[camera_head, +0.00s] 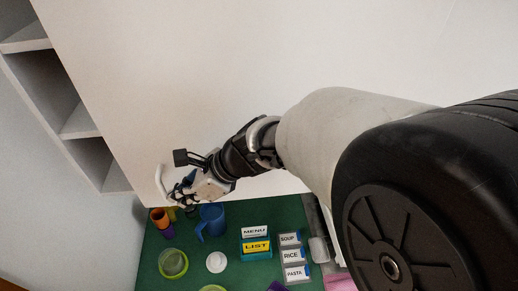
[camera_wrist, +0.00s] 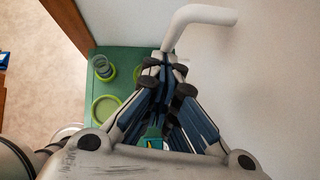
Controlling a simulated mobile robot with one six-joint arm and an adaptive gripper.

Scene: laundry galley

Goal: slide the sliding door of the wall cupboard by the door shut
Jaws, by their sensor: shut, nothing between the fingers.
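The wall cupboard's sliding door is a large plain white panel (camera_head: 200,75) across the upper part of the head view. Open cupboard shelves (camera_head: 82,122) show to the left of its edge. A white bar handle (camera_head: 160,178) stands near the door's lower left corner; in the wrist view the bent handle (camera_wrist: 205,15) is large at the top. My gripper (camera_head: 178,197) is at the handle's lower end, its fingers shut and empty. In the wrist view the fingertips (camera_wrist: 160,62) lie right at the handle's end; I cannot tell whether they touch it.
Below is a green worktop (camera_head: 205,276) with a blue mug (camera_head: 211,222), an orange cup (camera_head: 159,217), a green-rimmed bowl (camera_head: 173,263), a white round item (camera_head: 216,262), MENU and LIST boxes (camera_head: 256,243), and labelled SOUP, RICE and PASTA containers (camera_head: 293,256). Bare floor (camera_wrist: 40,100) shows at left.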

